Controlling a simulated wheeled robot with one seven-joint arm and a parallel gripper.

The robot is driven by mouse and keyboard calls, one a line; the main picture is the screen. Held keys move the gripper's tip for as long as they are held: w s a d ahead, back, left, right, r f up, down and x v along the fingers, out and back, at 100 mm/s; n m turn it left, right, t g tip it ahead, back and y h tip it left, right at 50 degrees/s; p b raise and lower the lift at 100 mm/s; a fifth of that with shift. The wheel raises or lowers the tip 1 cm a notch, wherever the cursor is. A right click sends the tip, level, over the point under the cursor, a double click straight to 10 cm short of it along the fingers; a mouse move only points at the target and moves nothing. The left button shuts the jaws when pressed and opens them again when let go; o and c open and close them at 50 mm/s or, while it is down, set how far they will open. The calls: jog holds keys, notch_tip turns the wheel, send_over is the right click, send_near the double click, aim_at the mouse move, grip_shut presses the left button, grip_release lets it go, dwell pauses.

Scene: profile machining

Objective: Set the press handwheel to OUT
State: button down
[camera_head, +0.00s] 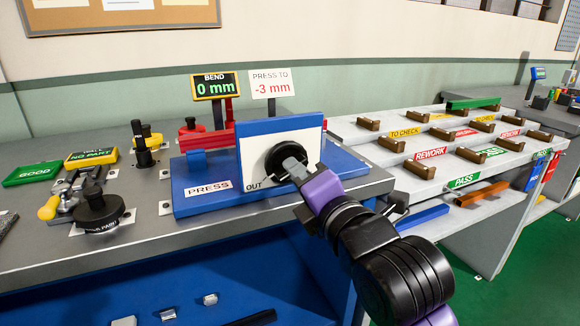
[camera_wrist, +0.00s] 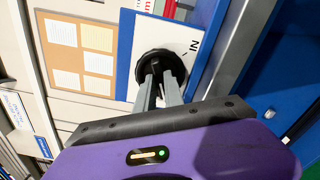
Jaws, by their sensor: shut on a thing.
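The black press handwheel (camera_head: 274,158) stands on the white front plate (camera_head: 251,146) of the blue press (camera_head: 205,207). The word OUT shows at the plate's lower left in the head view. In the wrist view the handwheel (camera_wrist: 165,60) is ahead of me, with the word IN beside it on the plate. My gripper (camera_head: 292,167) reaches it from the front right, and its grey fingers (camera_wrist: 160,88) are shut on the wheel's middle. The fingers hide the grip point. The display (camera_head: 215,86) reads BEND 0 mm, and the sign (camera_head: 270,85) reads PRESS TO -3 mm.
A rack (camera_head: 385,130) with REWORK and PASS labels stands right. Small parts lie on the blue lower shelf.

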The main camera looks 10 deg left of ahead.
jog(key=shift+f, duration=0.1)
jog(key=n+b, duration=0.2)
jog(key=n, duration=0.1)
jog(key=c, duration=1.3)
grip_release()
jog(key=shift+b+v, duration=0.6)
jog(key=shift+v, duration=2.9)
